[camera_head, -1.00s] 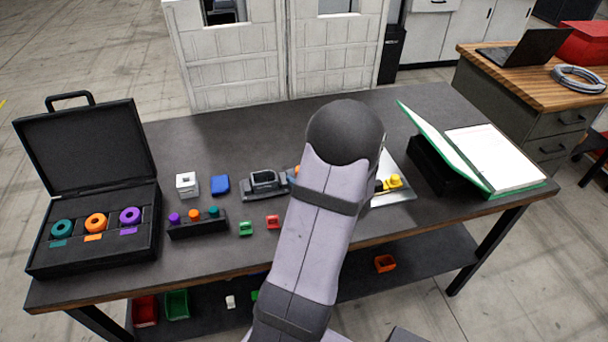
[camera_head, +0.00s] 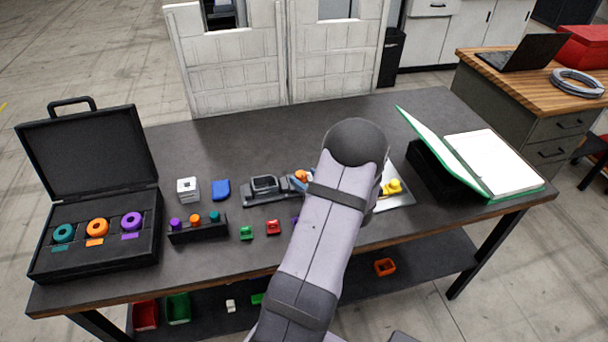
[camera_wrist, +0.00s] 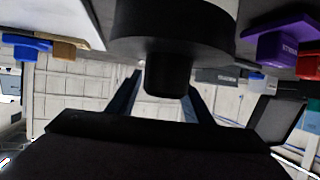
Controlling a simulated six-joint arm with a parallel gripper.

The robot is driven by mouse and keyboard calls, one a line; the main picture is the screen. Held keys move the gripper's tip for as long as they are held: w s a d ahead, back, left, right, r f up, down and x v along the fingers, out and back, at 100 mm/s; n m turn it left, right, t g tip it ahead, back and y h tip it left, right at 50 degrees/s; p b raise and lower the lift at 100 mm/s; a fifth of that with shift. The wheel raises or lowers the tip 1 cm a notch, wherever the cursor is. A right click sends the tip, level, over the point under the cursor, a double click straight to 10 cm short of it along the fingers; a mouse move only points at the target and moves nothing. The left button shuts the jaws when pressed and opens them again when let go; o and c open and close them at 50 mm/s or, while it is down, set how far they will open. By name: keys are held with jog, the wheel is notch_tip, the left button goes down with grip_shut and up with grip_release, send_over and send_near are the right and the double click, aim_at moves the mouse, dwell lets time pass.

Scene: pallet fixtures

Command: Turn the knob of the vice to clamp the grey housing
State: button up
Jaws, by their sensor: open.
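The dark grey vice (camera_head: 254,202) lies on the bench left of my arm in the head view. A grey rectangular part (camera_head: 264,184), seemingly the housing, sits in it. An orange part (camera_head: 301,176) with some blue shows at the vice's right end, partly behind my arm; I cannot tell if it is the knob. My gripper (camera_wrist: 163,82) is hidden behind my arm in the head view. In the wrist view its fingers are apart, either side of a dark stepped cylinder (camera_wrist: 168,78). I cannot tell what this is or whether they touch it.
A white block (camera_head: 187,189), a blue block (camera_head: 220,190) and a peg rack (camera_head: 198,231) stand left of the vice. Green (camera_head: 246,232) and red (camera_head: 273,228) pieces lie in front. An open case (camera_head: 95,250) is far left, a green binder (camera_head: 445,150) right. The back middle is clear.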

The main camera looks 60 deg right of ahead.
jog(key=shift+x, duration=0.8)
jog(key=c, duration=1.1)
jog(key=shift+o, duration=0.2)
